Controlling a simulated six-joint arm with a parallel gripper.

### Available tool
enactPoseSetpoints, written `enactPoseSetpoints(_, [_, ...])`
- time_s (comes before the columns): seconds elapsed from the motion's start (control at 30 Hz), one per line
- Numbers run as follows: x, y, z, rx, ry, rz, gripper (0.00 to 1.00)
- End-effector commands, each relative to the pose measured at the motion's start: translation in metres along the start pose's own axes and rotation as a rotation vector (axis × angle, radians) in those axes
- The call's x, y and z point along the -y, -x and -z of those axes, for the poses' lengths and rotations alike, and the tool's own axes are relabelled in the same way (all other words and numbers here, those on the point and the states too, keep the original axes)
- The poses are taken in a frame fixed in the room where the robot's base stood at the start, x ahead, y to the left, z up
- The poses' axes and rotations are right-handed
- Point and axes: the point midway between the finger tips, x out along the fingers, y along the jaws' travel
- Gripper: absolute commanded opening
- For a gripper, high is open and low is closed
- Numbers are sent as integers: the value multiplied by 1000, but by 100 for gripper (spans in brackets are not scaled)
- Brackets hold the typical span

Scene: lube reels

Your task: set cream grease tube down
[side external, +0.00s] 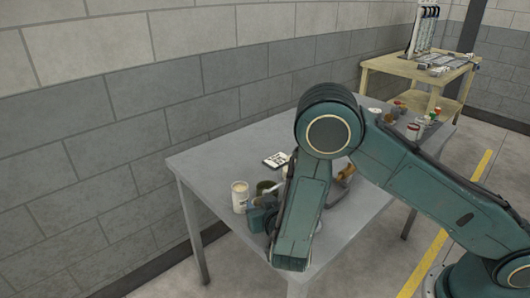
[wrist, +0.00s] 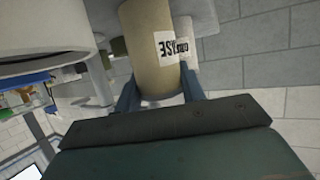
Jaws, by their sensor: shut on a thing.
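The cream grease tube (wrist: 147,55) stands out in the wrist view, a tan cylinder with a white label that reads GREASE in part. My gripper (wrist: 160,92) has a finger on each side of it and is shut on it. In the side external view a cream cylinder with a label (side external: 240,198) shows at the table's near left end, right at my gripper (side external: 251,206), and looks like the same tube. It looks upright. I cannot tell whether its base touches the table. My arm hides part of the gripper there.
A large white round container (wrist: 45,28) is near in the wrist view. Several small items crowd the table's far end.

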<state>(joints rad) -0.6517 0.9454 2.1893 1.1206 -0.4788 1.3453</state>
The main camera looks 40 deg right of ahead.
Motion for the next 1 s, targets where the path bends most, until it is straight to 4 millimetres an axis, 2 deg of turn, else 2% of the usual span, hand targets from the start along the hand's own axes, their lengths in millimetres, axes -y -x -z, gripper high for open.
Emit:
enactPoseSetpoints(0.03, [0,0,-1,0,0,0,42])
enactPoseSetpoints(0.13, [0,0,0,0,0,0,61])
enactPoseSetpoints(0.6, [0,2,2,0,0,1,62])
enactPoseSetpoints(0.77, [1,14,2,1,1,2,62])
enactPoseSetpoints(1.0, [1,44,2,0,3,4,62])
